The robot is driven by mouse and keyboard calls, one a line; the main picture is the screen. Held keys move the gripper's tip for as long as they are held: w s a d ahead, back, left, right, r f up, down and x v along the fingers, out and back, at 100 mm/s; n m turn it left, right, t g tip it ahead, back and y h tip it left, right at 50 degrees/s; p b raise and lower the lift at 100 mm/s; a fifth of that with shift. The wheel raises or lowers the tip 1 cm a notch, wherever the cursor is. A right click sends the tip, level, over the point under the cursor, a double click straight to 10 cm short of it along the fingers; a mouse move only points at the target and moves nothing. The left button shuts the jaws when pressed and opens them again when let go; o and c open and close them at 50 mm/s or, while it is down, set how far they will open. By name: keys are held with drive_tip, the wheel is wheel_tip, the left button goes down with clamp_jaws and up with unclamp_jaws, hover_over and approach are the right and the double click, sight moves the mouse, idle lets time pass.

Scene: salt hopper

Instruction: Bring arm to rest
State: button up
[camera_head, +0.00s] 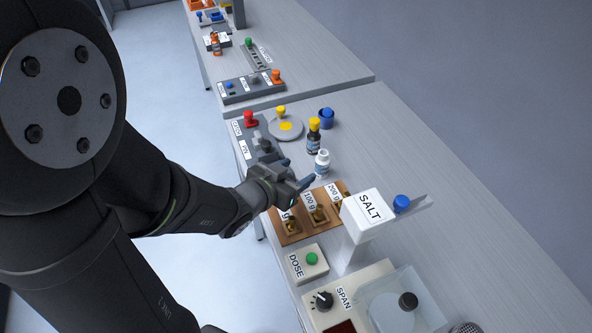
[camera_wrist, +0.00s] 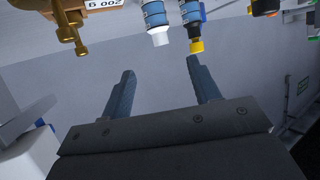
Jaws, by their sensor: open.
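My gripper (camera_head: 297,183) is open and empty, held above the front part of the table near the wooden weight block. Its two fingers (camera_wrist: 158,88) stand well apart in the wrist view, with nothing between them. The white bottle (camera_head: 321,163) stands just beyond the fingers in the head view. The salt hopper (camera_head: 369,209), white with a SALT label, stands to the right of the gripper. Part of the weight block is hidden behind my gripper.
The wooden block (camera_head: 291,238) holds brass weights. The DOSE box (camera_head: 308,263), the SPAN scale (camera_head: 317,314), a dark bottle with a yellow cap (camera_head: 314,137) and a grey dish (camera_head: 287,128) stand close by. The table's right side (camera_head: 450,200) is mostly clear.

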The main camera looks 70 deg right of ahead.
sight(320, 157)
drive_tip(key=x, duration=1.2)
drive_tip(key=shift+f, duration=0.1)
idle(0.4)
